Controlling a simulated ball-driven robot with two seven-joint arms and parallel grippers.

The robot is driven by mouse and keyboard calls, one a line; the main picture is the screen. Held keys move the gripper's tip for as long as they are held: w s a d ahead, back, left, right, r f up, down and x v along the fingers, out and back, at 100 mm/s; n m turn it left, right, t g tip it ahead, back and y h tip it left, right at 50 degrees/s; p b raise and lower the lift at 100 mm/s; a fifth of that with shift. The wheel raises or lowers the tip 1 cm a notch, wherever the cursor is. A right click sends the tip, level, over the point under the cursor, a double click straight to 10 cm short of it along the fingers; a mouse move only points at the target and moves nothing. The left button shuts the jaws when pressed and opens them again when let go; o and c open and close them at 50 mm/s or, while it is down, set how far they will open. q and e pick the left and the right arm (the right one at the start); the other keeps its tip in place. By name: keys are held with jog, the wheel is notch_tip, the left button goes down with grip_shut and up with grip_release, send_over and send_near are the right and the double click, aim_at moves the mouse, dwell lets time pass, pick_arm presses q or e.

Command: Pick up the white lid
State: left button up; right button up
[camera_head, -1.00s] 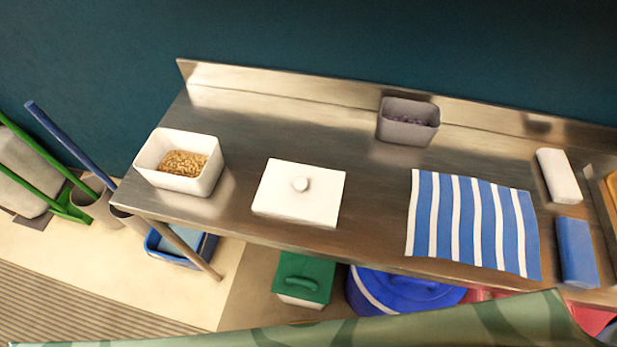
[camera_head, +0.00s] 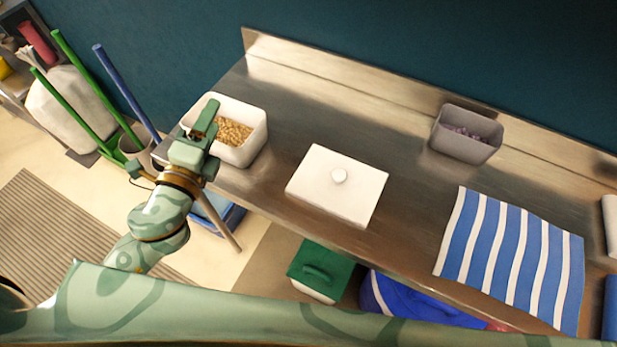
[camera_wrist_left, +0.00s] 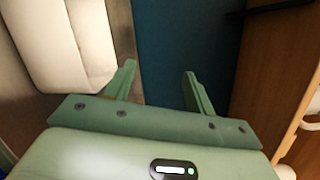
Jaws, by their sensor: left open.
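My left gripper (camera_head: 209,122) is to the left of the lid, in front of the white container of beans. My right gripper is not in view.
A white container (camera_head: 252,146) with tan beans stands at the table's left end. A grey container (camera_head: 465,147) with dark beans stands at the back. A blue and white striped cloth (camera_head: 505,252) lies at right. Bare steel surrounds the lid.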

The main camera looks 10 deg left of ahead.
pick_arm(q)
jog(key=d+r+m+h, duration=0.2)
jog(key=d+m+h, duration=0.35)
jog(key=m, duration=0.25)
jog(key=m+g+h, duration=0.6)
jog(key=m+g, duration=0.6)
jog(key=m, duration=0.6)
send_near(333, 175)
jog(key=d, duration=0.1)
jog(key=w, duration=0.1)
jog(key=d, duration=0.1)
jog(key=shift+w+d+f+y, duration=0.3)
jog(key=shift+w+d+y, duration=0.05)
jog(key=shift+w, duration=0.05)
jog(key=x, duration=0.6)
jog(key=shift+s+d+f+b, duration=0.1)
jog(key=shift+s+d+b, duration=0.05)
jog(key=shift+s+b, duration=0.15)
jog(key=shift+c, duration=0.3)
jog(key=c, duration=1)
